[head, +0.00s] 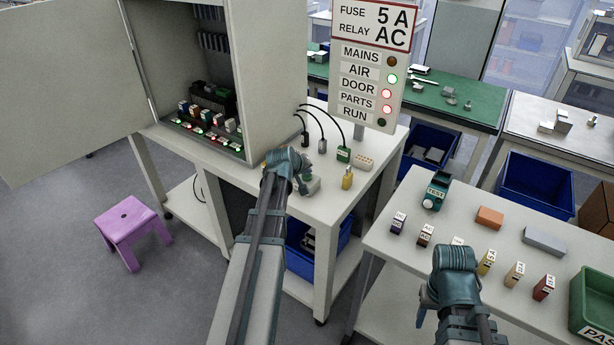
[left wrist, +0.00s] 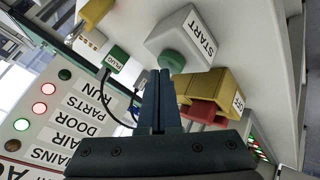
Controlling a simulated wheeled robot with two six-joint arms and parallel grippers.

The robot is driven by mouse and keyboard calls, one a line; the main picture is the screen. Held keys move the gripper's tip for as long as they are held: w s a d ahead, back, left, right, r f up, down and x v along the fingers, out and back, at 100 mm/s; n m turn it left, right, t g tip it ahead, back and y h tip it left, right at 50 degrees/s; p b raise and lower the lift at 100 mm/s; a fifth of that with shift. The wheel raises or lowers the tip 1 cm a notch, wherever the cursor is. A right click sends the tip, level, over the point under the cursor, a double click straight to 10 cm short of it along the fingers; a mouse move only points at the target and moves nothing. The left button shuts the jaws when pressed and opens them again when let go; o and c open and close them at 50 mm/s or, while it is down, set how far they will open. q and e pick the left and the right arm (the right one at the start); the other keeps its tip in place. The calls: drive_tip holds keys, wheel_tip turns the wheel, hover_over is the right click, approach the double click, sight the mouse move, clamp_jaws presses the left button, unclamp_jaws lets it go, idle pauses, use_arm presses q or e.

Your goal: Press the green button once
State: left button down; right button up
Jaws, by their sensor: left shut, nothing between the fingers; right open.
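In the left wrist view, a white box labelled START (left wrist: 190,35) carries a round green button (left wrist: 172,62). The fingertips of my left gripper (left wrist: 161,74) are shut and empty, right beside the green button; I cannot tell if they touch it. In the head view, my left gripper (head: 301,184) is over the bench by the cabinet and hides most of the START box (head: 313,185). My right gripper (head: 426,297) is open over the right-hand table, its fingers only partly visible.
Cabled connectors and a yellow plug (head: 347,178) stand on the bench. The sign panel (head: 370,65) rises behind. Small labelled blocks and a green tray (head: 592,305) occupy the right table.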

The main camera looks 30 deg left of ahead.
sight(306, 177)
use_arm(q)
drive_tip(key=shift+f, duration=0.35)
drive_tip(key=shift+r, duration=0.1)
idle(0.4)
drive_tip(key=shift+r+p, duration=0.7)
drive_tip(key=shift+r, duration=0.2)
wheel_tip(306, 177, up, 5)
drive_tip(key=p, duration=0.5)
idle(0.5)
